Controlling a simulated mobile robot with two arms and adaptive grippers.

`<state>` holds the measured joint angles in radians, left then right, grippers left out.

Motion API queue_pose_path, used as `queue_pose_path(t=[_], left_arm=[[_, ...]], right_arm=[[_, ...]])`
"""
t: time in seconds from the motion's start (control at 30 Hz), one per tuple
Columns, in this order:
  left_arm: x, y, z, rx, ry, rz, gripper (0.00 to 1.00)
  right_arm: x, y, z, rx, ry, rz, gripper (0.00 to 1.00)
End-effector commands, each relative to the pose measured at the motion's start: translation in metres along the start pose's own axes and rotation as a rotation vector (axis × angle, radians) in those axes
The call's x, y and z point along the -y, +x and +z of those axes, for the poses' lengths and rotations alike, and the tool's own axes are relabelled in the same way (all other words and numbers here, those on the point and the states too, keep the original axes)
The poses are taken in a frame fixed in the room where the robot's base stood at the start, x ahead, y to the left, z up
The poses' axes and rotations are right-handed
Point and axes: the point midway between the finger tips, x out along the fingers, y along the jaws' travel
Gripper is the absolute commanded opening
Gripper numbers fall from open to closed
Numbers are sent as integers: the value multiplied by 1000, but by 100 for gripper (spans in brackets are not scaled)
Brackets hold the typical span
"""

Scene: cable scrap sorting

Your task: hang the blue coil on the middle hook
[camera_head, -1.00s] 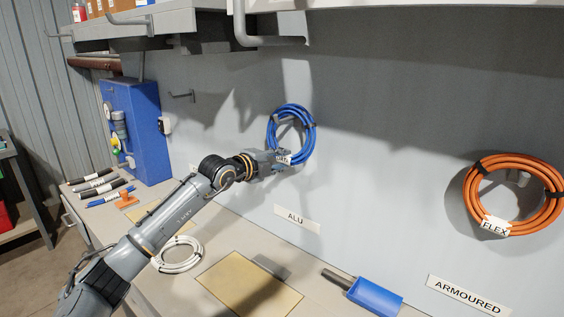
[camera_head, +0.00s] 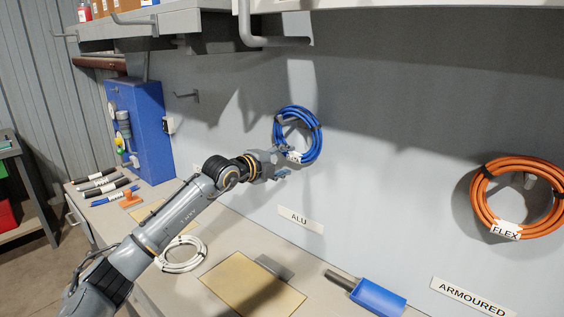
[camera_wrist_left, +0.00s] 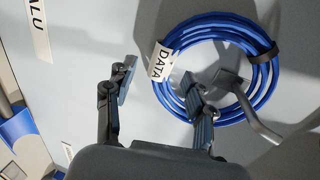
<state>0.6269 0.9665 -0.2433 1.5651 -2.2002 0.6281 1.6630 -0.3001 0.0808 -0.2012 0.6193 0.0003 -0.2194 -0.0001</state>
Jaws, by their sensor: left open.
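The blue coil (camera_head: 316,145) hangs against the grey wall panel on the middle hook, above the ALU label. In the left wrist view the coil (camera_wrist_left: 265,88) shows its white DATA tag (camera_wrist_left: 160,62), and the grey hook (camera_wrist_left: 262,128) passes through its ring. My left gripper (camera_head: 284,173) is just below the coil, open and empty. In the left wrist view its fingers (camera_wrist_left: 160,88) are spread. One finger overlaps the coil's lower edge in the picture; whether it touches is unclear. My right gripper is not in view.
An orange coil (camera_head: 480,205) hangs at the right; a bare hook (camera_head: 187,96) is at the left. On the bench lie a white coil (camera_head: 165,265), a blue scoop (camera_head: 378,298) and several cable pieces (camera_head: 100,183). A shelf (camera_head: 180,22) overhangs above; a blue cabinet (camera_head: 150,140) stands left.

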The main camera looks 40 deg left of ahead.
Motion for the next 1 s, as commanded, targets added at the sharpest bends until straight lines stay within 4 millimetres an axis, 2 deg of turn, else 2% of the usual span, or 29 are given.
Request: queue_pose_path(t=[0.17, 0.7, 1.0], left_arm=[[-1, -10, 1, 1, 0, 0, 54], [-2, -90, 0, 0, 2, 3, 54], [0, -116, 0, -1, 0, 0, 54]], right_arm=[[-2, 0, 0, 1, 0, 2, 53], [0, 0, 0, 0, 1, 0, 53], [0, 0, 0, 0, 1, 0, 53]])
